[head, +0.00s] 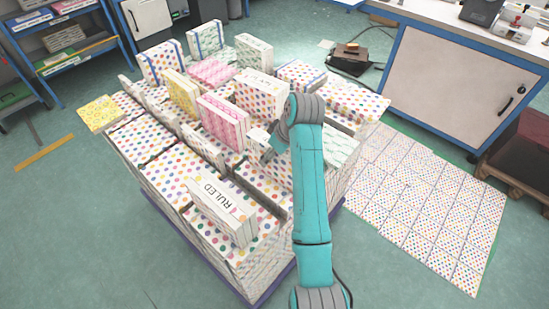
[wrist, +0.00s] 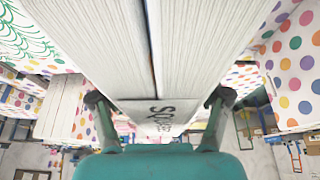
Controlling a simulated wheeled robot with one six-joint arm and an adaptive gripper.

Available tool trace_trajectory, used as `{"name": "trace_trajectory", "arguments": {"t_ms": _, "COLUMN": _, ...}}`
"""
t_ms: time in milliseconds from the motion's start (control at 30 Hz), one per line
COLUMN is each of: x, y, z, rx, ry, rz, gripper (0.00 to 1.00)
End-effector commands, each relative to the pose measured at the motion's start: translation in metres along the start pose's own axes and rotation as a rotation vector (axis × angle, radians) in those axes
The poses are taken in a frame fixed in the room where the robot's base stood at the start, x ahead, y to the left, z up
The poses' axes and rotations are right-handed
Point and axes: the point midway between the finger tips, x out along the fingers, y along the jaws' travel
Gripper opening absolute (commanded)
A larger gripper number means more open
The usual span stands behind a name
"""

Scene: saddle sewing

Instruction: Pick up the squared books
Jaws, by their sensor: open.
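In the wrist view my gripper (wrist: 157,97) is open, with one finger on each side of the lower end of a white book bundle (wrist: 115,40). Its page edges fill the upper middle, split by a dark line. In the head view my gripper (head: 268,150) is mostly hidden by my arm, low among the bundles on the dotted stack.
A bundle marked RULED (head: 223,208) lies at the stack's front. Pink (head: 222,122), yellow (head: 182,92) and dotted bundles (head: 262,92) stand close around my gripper. Dotted sheets (head: 425,205) cover the floor at right. A workbench (head: 455,85) stands behind them.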

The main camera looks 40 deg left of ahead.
Motion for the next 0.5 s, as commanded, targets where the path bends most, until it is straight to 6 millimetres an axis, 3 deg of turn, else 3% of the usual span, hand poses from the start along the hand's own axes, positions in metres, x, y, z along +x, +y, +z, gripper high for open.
{"name": "trace_trajectory", "arguments": {"t_ms": 67, "x": -0.0001, "y": 0.0, "z": -0.0001, "rx": 0.0, "ry": 0.0, "rz": 0.0, "gripper": 0.71}}
{"name": "trace_trajectory", "arguments": {"t_ms": 333, "x": 0.0, "y": 0.0, "z": -0.0001, "rx": 0.0, "ry": 0.0, "rz": -0.001, "gripper": 0.04}}
{"name": "trace_trajectory", "arguments": {"t_ms": 500, "x": -0.0013, "y": 0.0003, "z": -0.0012, "rx": -0.001, "ry": 0.002, "rz": 0.001, "gripper": 0.0}}
